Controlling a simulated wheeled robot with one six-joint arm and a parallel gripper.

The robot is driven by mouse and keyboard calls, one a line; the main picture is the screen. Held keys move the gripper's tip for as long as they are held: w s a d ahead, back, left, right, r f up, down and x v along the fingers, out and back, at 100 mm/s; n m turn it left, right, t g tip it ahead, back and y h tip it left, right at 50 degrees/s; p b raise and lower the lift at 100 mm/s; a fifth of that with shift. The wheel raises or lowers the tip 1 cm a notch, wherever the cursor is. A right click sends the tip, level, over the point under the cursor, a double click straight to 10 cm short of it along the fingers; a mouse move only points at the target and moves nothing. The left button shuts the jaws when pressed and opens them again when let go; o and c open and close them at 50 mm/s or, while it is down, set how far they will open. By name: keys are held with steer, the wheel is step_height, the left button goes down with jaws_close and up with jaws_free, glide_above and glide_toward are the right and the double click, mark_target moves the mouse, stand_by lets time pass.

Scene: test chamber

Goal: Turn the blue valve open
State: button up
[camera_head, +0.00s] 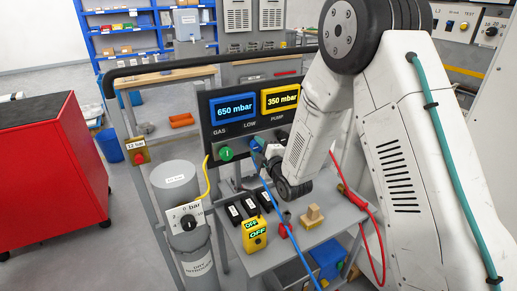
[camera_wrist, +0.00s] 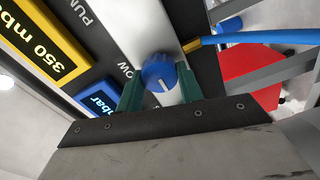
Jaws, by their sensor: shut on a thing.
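The blue valve (camera_wrist: 158,73) is a round knob with a white pointer line, on a pale strip of the panel in the wrist view. My gripper (camera_wrist: 160,85) has its two green fingers on either side of the knob and is shut on it. In the head view, my gripper (camera_head: 268,160) reaches the panel below the "LOW" label, and my wrist hides most of the valve there. The panel (camera_head: 243,132) carries a blue display reading 650 mbar and a yellow display reading 350 mbar.
A green knob (camera_head: 226,154) sits left of my gripper. A blue hose (camera_head: 279,205), a yellow cable (camera_head: 206,176) and a red cable (camera_head: 376,222) hang nearby. Below are a yellow box (camera_head: 255,238) and a wooden block (camera_head: 312,218). A grey cylinder (camera_head: 176,177) stands left.

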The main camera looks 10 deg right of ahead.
stand_by(0.4)
steer(key=o, duration=1)
steer(key=shift+a, duration=0.1)
steer(key=v, duration=0.8)
steer(key=shift+w, duration=0.1)
